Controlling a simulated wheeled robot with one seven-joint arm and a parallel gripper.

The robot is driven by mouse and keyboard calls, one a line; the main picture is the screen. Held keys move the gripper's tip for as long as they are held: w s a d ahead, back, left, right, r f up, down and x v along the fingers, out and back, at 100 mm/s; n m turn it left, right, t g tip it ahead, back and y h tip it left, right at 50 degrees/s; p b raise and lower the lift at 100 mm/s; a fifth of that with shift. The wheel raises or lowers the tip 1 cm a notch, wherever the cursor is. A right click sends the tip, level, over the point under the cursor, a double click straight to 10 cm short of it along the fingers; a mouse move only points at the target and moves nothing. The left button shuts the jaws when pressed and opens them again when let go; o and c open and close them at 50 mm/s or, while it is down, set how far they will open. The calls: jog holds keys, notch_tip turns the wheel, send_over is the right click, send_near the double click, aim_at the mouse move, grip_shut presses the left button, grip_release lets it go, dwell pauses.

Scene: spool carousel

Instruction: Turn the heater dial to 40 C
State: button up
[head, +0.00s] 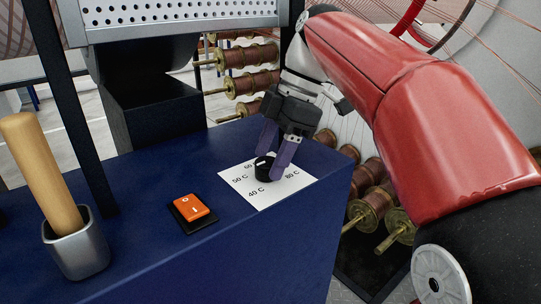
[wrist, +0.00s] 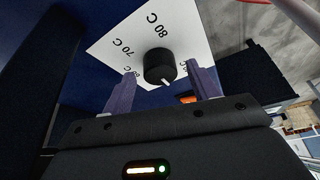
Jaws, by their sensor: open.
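The heater dial is a round black knob (head: 264,168) on a white card (head: 285,191) marked 40 C, 50 C, 60 and 80 C in the head view. In the wrist view the knob (wrist: 158,65) has a white pointer mark on its edge toward my gripper; 70 C and 80 C are readable there. In the head view the mark seems to face roughly the 50 C side. My gripper (head: 277,152) is open at the knob, its purple fingers on either side. In the wrist view the fingertips (wrist: 160,70) flank the knob with gaps. Parts of the card are hidden by the fingers.
An orange switch (head: 191,208) sits left of the card on the blue panel (head: 150,262). A wooden handle (head: 41,170) stands in a metal cup (head: 78,250) at the far left. Copper spools (head: 372,205) are beyond the panel's right edge. A black post (head: 75,120) rises at left.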

jog(key=v, duration=0.7)
